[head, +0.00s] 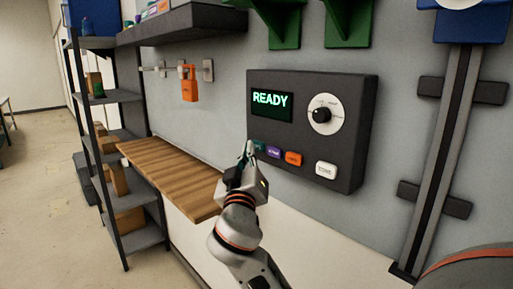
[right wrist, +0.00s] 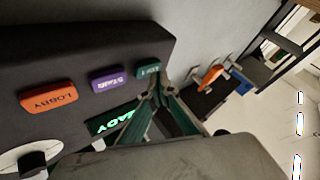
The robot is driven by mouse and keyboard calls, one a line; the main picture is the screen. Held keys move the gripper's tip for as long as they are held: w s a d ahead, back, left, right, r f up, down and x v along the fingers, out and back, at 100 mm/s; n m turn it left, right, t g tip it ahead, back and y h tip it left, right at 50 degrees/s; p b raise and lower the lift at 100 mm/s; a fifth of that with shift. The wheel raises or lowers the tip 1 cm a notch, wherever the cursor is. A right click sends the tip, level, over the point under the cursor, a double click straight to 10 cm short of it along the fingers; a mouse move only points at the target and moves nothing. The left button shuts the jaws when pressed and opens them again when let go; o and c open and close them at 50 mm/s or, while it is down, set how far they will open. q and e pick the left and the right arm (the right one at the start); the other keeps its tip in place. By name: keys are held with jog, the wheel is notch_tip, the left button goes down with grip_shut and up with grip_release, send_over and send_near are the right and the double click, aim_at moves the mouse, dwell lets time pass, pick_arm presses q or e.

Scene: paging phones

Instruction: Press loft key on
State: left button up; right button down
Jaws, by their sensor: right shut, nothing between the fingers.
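A dark paging panel (head: 348,150) is fixed to the wall, with a lit screen (head: 271,104) reading READY. Its teal key (head: 260,146), which I take as the loft key, is at the left end of the key row. It also shows in the right wrist view (right wrist: 149,68), its small label hard to read. My right gripper (head: 249,146) is shut and empty. Its fingertips are right beside the teal key in both views; I cannot tell whether they touch it. My left gripper is out of view.
Beside the teal key are a purple key (head: 274,152) and an orange key (head: 293,158) marked LOBBY. A wooden shelf (head: 165,170) and an orange hanging tag (head: 189,88) are left.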

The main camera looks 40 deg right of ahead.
jog(key=shift+d, duration=0.15)
dwell(0.3)
jog(key=shift+d, duration=0.3)
dwell(0.4)
jog(key=shift+a, duration=0.45)
jog(key=a+b, duration=0.1)
jog(key=a, duration=0.5)
jog(key=shift+s, duration=0.25)
dwell(0.6)
